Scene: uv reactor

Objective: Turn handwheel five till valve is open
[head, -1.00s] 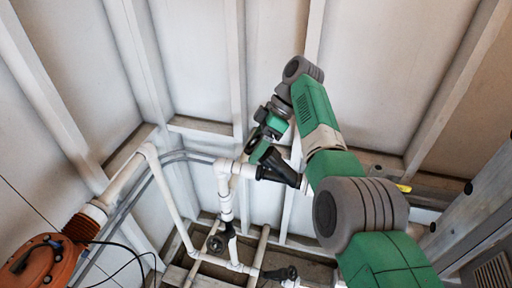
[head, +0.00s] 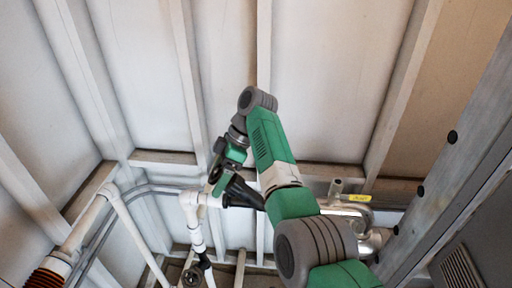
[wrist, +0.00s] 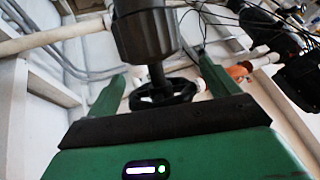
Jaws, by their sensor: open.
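A black handwheel (wrist: 165,92) shows in the wrist view on a dark stem below a thick dark grey body (wrist: 145,30). My gripper (wrist: 162,72) is open, with one green finger on each side of the handwheel. I cannot tell whether either finger touches the rim. No number is readable on the handwheel, so I cannot confirm it is five. In the head view my gripper (head: 222,174) is at the white pipework beside a black pipe fitting (head: 243,194); the handwheel there is mostly hidden.
White pipes (head: 197,232) run down below my gripper, with another dark valve (head: 192,276) at the bottom. A metal pipe with a yellow tag (head: 357,198) is to the right of my arm. Thin black cables (wrist: 225,20) cross the wrist view. Framed walls stand close behind.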

